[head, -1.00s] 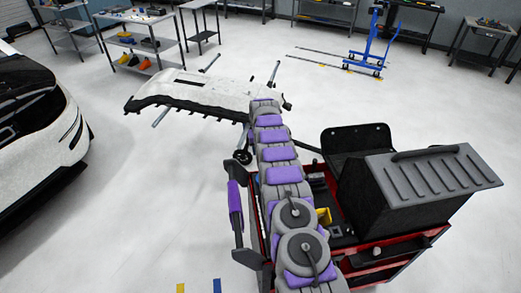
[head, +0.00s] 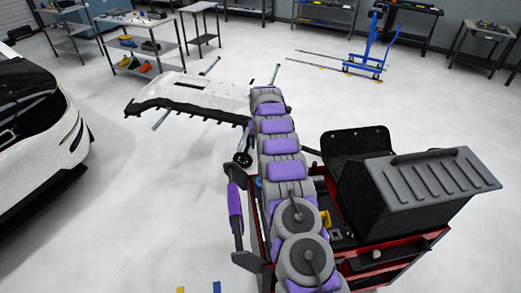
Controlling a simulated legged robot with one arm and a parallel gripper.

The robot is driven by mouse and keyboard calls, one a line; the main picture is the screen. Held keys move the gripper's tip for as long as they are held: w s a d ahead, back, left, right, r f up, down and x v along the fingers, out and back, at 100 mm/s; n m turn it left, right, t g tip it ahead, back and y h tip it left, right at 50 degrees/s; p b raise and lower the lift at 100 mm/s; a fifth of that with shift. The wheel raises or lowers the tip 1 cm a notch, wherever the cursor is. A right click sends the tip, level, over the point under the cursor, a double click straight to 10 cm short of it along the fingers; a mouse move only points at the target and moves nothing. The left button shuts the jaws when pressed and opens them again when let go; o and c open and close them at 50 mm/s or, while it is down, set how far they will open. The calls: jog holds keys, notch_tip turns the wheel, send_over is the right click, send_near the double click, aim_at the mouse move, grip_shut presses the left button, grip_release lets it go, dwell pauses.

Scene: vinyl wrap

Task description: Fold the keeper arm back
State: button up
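A white bumper-like panel with a black lower edge (head: 190,94) rests on a wheeled stand in the upper middle of the head view. Grey bars of the stand stick out at the back (head: 209,66), at the right (head: 275,73) and at the front left (head: 160,119). I cannot tell which of these, if any, is the keeper arm. My grey and purple arm reaches away from me to the panel's right end and covers part of it. My gripper is hidden beyond the far end of my arm, so its fingers and any contact cannot be seen.
A red cart (head: 387,262) with a dark ribbed box (head: 415,190) stands close on the right of my arm. A white car (head: 40,120) is at the left. A stand wheel (head: 243,159) is beside my arm. Shelves (head: 140,45) and a blue lift (head: 372,45) stand behind.

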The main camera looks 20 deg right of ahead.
notch_tip(320, 180, up, 10)
jog(key=s, duration=0.1)
jog(key=shift+a+r+p, duration=0.15)
jog(key=shift+r+p, duration=0.1)
jog(key=shift+p, duration=0.1)
jog(key=shift+s, duration=0.1)
